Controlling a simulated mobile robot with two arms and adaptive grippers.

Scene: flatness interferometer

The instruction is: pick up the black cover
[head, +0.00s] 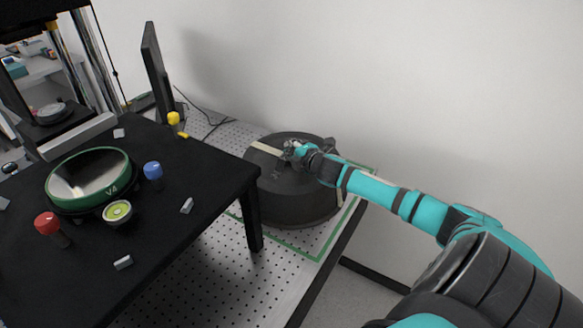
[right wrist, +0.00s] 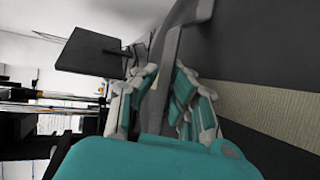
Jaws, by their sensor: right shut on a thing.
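The black cover (head: 290,198) is a wide, round, dark drum with a beige strap or band across its top. It stands on the perforated table inside a green outline, right of the black raised table. My right gripper (head: 297,150) is at the top of the cover, shut on its grey handle. In the right wrist view the fingers (right wrist: 155,100) close around the dark handle bar (right wrist: 172,50), with the cover's dark top (right wrist: 260,60) and beige band (right wrist: 265,112) beside them. Whether the cover touches the table all round is hard to tell. My left gripper is not in view.
A thin monitor (head: 157,70) stands behind. The perforated tabletop (head: 190,280) is bare in front.

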